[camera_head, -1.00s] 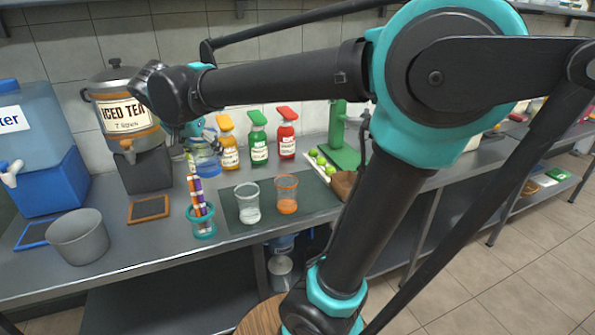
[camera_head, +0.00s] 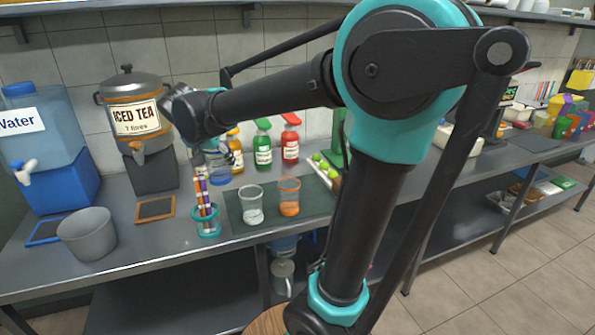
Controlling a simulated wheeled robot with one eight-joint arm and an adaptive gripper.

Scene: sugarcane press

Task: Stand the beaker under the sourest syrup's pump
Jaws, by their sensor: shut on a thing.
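My gripper (camera_head: 215,153) is small in view and partly hidden by my own wrist. It is shut on a clear beaker with a blue tint (camera_head: 219,173), which looks upright in front of the syrup bottles. The yellow-orange syrup bottle (camera_head: 235,145) is partly hidden behind the gripper and beaker. A green syrup bottle (camera_head: 263,147) and a red syrup bottle (camera_head: 290,143) stand to its right. Each has a pump-like top in its own colour. Their labels are too small to read. I cannot tell whether the held beaker touches the counter.
A clear cup with whitish contents (camera_head: 251,207) and one with orange contents (camera_head: 288,198) stand on a dark mat (camera_head: 318,202). A teal-rimmed holder with sticks (camera_head: 206,220) stands left of them. A grey bucket (camera_head: 87,236), iced tea urn (camera_head: 137,108) and water dispenser (camera_head: 40,130) are farther left.

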